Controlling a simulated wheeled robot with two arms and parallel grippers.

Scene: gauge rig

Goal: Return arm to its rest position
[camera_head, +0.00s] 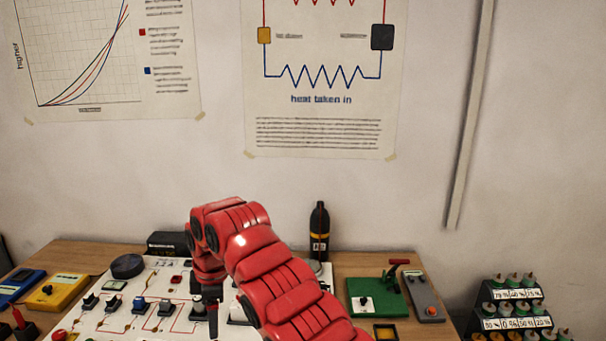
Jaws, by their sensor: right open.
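My red right arm comes in from the bottom right and bends down over the white panel (153,310) on the table. My right gripper (211,312) points down above the middle of the panel and is open. I see nothing held in it. The arm hides the right part of the panel and some of its parts. I cannot tell whether the fingertips touch the panel. My left gripper is not in view.
Switches (140,305) and a black round knob (127,266) sit on the panel. A black bottle-shaped object (319,232) stands behind my arm. A green block (378,300) and grey device (425,298) lie right. Yellow (62,292) and blue (20,284) meters lie left.

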